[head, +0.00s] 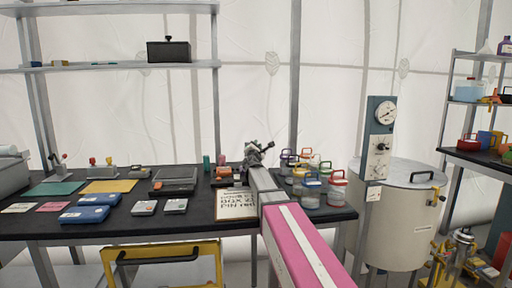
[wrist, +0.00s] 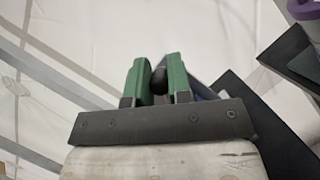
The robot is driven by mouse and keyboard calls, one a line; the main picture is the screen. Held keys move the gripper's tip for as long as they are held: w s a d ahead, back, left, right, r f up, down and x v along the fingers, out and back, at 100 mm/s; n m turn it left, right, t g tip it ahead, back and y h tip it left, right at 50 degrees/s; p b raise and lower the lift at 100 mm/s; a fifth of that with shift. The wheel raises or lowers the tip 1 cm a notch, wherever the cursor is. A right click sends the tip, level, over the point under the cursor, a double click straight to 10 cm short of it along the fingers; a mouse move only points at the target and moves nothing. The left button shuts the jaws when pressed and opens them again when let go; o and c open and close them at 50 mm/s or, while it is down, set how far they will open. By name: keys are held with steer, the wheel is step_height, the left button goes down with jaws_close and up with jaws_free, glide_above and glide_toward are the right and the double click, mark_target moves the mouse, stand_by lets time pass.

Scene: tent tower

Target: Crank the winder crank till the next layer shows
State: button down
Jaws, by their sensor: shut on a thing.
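My gripper (wrist: 157,75) has two green finger pads in the wrist view. They are shut on a dark round knob (wrist: 159,82), which looks like the grip of the winder crank. Only a small part of the knob shows between the pads. In the head view my gripper (head: 257,153) is at the back of the black table, left of the jars. My arm hides much of the winder there, and I cannot make out the crank's angle. No layer shows clearly in either view.
A framed handwritten board (head: 235,206) lies left of my arm on the black table (head: 120,221). Several colour-lidded jars (head: 311,191) stand close on the right. A large pale drum (head: 388,230) stands beyond them. Blue cases (head: 85,214) lie at the left.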

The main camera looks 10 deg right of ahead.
steer(key=m+g, duration=0.1)
steer(key=m, duration=0.2)
steer(key=d+f+m+g+h, duration=0.1)
steer(key=m, duration=0.2)
steer(key=f+m+g, duration=0.1)
steer(key=m, duration=0.2)
steer(key=shift+d+f+g, duration=0.2)
steer(key=shift+d+g, duration=0.1)
steer(key=m, duration=0.1)
steer(key=f+m+g, duration=0.1)
steer(key=m, duration=0.1)
steer(key=shift+f+m+y, duration=0.1)
steer(key=shift+m+y, duration=0.2)
steer(key=shift+a+f+m+g+y, duration=0.1)
steer(key=shift+f+m+g+y, duration=0.25)
steer(key=shift+m, duration=0.5)
steer(key=shift+a+f+m+g+y, duration=0.1)
steer(key=shift+f+m+g+y, duration=0.25)
steer(key=shift+m, duration=0.5)
steer(key=shift+f, duration=0.1)
steer(key=c, duration=1.1)
jaws_free()
steer(key=shift+o, duration=0.2)
steer(key=shift+s, duration=0.15)
steer(key=v, duration=1)
steer(key=shift+s+a, duration=0.1)
steer(key=shift+s, duration=0.15)
